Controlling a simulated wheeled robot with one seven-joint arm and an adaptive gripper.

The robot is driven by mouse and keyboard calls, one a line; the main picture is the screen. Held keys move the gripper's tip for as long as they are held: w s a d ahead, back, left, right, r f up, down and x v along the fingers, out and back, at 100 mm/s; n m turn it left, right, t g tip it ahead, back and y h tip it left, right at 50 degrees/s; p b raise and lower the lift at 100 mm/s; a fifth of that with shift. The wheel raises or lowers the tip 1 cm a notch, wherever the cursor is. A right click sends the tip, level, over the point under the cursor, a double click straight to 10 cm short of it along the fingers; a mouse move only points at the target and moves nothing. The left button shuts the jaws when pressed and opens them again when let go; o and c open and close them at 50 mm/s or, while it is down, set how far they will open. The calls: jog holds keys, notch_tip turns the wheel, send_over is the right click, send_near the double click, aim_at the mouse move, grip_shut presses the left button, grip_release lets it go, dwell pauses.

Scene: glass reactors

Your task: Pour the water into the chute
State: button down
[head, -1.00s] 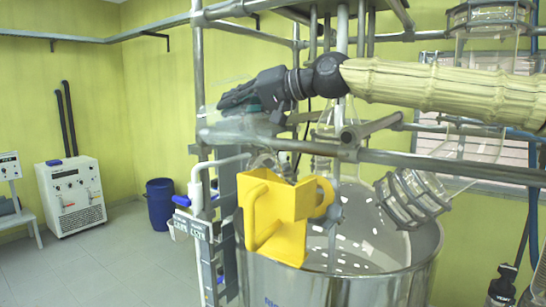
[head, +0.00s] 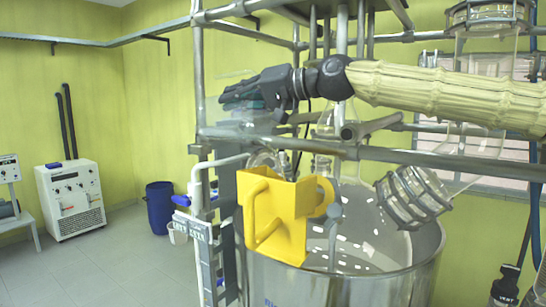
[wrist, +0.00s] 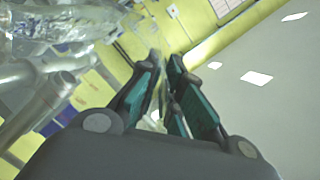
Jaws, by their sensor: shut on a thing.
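My gripper (head: 232,94) is at the upper middle of the head view, left of the tan-sleeved arm. It is shut on a clear vessel (head: 238,116), whose faint outline shows around and below the fingers. Its water level cannot be made out. The yellow chute (head: 278,215) has an open top and a side handle. It is at the steel drum's near left rim, below and to the right of my gripper. In the wrist view the dark fingers with teal pads (wrist: 165,75) are close together, and the thing between them is hard to make out.
The steel drum (head: 345,280) stands under pipe framing. A horizontal rail (head: 430,158) runs between my arm and the drum. A caged glass flask (head: 410,197) is at the right. A blue barrel (head: 160,205) and white cabinet (head: 72,200) stand by the left wall. Floor at left is clear.

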jog(key=shift+s+d+r+t+y+b, duration=0.2)
jog(key=shift+d+y+b, duration=0.2)
jog(key=shift+b, duration=0.6)
jog(key=shift+s+d+r+t+y+b, duration=0.15)
jog(key=shift+d+y+b, duration=0.25)
jog(key=shift+b, duration=0.6)
